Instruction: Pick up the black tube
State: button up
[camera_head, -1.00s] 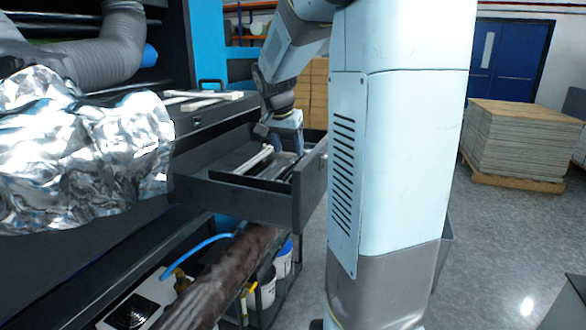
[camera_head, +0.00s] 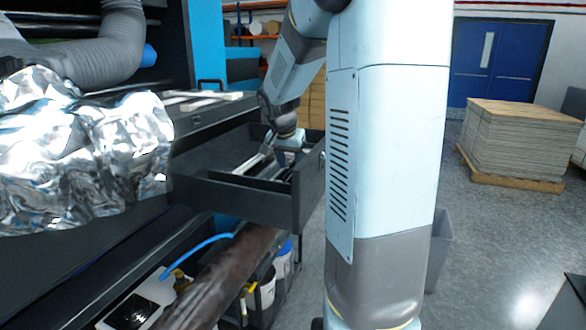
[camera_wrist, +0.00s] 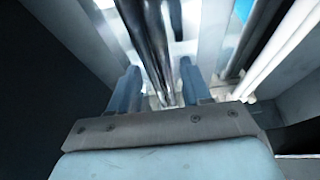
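The black tube (camera_wrist: 152,40) is a dark, shiny, long rod in the wrist view. It runs from the top middle down between the two blue fingers of my gripper (camera_wrist: 159,72). The fingers stand apart, with a gap on each side of the tube. In the head view my gripper (camera_head: 287,150) is down inside the open dark drawer (camera_head: 232,200). There I cannot pick out the tube clearly among the drawer's contents.
Pale bars (camera_wrist: 287,45) lie right of the tube in the wrist view. Crumpled silver foil (camera_head: 85,150) is at the left. A brown roll (camera_head: 215,285) lies below the drawer. A grey bin (camera_head: 439,250) and a pallet stack (camera_head: 520,140) stand at the right.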

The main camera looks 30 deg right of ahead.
grip_shut()
jog(key=shift+r, duration=0.15)
